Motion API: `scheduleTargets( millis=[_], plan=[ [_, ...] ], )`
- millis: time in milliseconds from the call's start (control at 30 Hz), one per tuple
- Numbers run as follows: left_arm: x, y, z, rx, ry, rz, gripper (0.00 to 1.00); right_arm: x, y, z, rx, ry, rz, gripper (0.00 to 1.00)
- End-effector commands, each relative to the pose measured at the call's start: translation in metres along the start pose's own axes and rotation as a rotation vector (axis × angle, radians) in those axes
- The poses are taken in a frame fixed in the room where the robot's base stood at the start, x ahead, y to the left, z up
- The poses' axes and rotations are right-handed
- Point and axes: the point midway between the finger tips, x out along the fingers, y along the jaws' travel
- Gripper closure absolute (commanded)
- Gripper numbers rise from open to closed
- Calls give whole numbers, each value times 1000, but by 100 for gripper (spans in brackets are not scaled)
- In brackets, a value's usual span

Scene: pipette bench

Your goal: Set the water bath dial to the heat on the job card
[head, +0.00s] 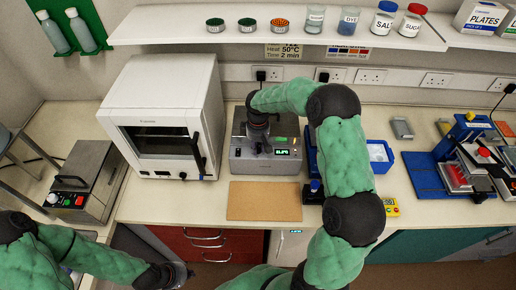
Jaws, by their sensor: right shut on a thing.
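A grey bench unit (248,167) with small lit green displays stands mid-bench; it appears to be the water bath. My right gripper (258,146) points down at its front, left of the main display (283,152). It is shut on what appears to be the dial, which the gripper mostly hides. The display digits are too small to read surely. The job card (284,51) hangs under the shelf and reads Heat 50°C, Time 2 min. My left gripper (180,275) is low at the bottom left, away from the bench objects; its fingers are unclear.
A white oven (165,110) stands left of the unit, and a grey lidded box (85,180) further left. A brown board (264,201) lies in front. A blue tray (380,153) and a blue press (458,160) are at the right. Jars line the shelf (180,36).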

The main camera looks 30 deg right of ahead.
Motion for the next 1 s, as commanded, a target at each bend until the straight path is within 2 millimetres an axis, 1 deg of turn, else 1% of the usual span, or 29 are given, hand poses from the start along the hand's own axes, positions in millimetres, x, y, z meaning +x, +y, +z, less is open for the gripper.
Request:
scheduleTargets(
  millis=[300, 700, 733, 767, 800, 833, 1000],
  plan=[
    [5, -2, 0, 0, 0, 0, 100, 0, 0, 0, 85, 0, 0, 100],
    [5, -2, 0, 0, 0, 0, 100, 0, 0, 0, 92, 0, 0, 100],
    [5, -2, 0, 0, 0, 0, 100, 0, 0, 0, 92, 0, 0, 71],
    [5, -2, 0, 0, 0, 0, 100, 0, 0, 0, 92, 0, 0, 62],
    [5, -2, 0, 0, 0, 0, 100, 0, 0, 0, 92, 0, 0, 51],
    [5, -2, 0, 0, 0, 0, 100, 0, 0, 0, 92, 0, 0, 50],
    [5, -2, 0, 0, 0, 0, 100, -1, 1, -1, 92, 3, 2, 50]
  ],
)
